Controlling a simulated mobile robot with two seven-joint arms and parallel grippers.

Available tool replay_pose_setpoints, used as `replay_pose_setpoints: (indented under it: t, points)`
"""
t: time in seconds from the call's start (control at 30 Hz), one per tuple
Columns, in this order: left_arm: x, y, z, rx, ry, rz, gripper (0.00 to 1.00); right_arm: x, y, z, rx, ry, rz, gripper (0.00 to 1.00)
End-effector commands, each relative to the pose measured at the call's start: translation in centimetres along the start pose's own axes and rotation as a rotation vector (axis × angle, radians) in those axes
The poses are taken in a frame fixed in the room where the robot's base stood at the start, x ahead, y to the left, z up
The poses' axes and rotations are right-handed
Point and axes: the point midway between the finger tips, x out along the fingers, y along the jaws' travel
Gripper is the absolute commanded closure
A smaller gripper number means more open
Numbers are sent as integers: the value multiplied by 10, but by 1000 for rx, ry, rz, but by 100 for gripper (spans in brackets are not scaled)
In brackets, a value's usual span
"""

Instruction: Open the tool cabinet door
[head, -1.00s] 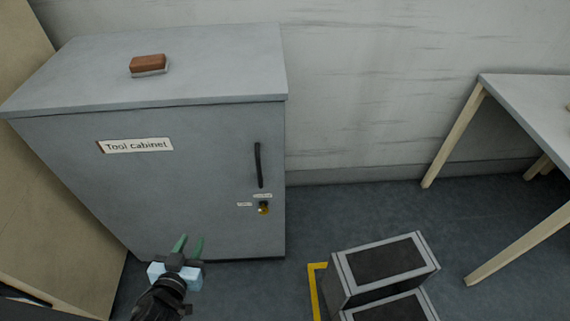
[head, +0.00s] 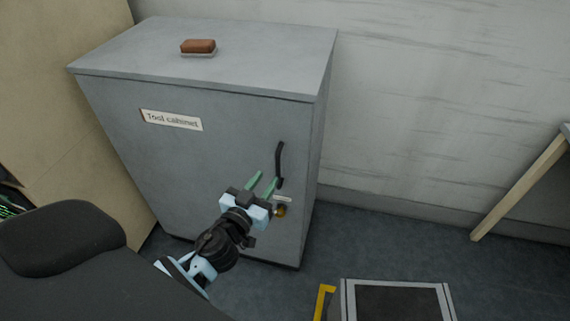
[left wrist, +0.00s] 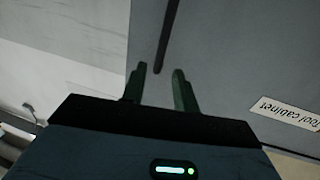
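The grey tool cabinet (head: 240,130) stands against the wall with its door shut, and a label reading "Tool cabinet" (head: 171,120) is on its front. A black vertical bar handle (head: 280,163) is near the door's right edge, with a brass-coloured lock (head: 280,211) below it. My left gripper (head: 263,181) is open and empty, its green fingers pointing toward the handle's lower end. In the left wrist view the handle (left wrist: 168,36) lies ahead of the gap between the fingertips (left wrist: 159,71), apparently not between them. My right gripper is not in view.
A brown brush-like block (head: 198,46) lies on the cabinet top. A tan panel (head: 70,100) stands left of the cabinet. A table leg (head: 518,187) stands farther right.

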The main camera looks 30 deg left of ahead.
Motion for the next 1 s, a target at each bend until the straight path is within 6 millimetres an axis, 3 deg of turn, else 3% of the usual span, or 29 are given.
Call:
replay_pose_setpoints:
  t: [0.17, 0.6, 1.0]
  points:
    - [10, 0, -1, 1, 1, 1, 70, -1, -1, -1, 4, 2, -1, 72]
    - [68, 0, -1, 1, 1, 0, 70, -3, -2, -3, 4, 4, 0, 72]
    - [78, 0, 0, 0, -2, 0, 70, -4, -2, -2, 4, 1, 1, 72]
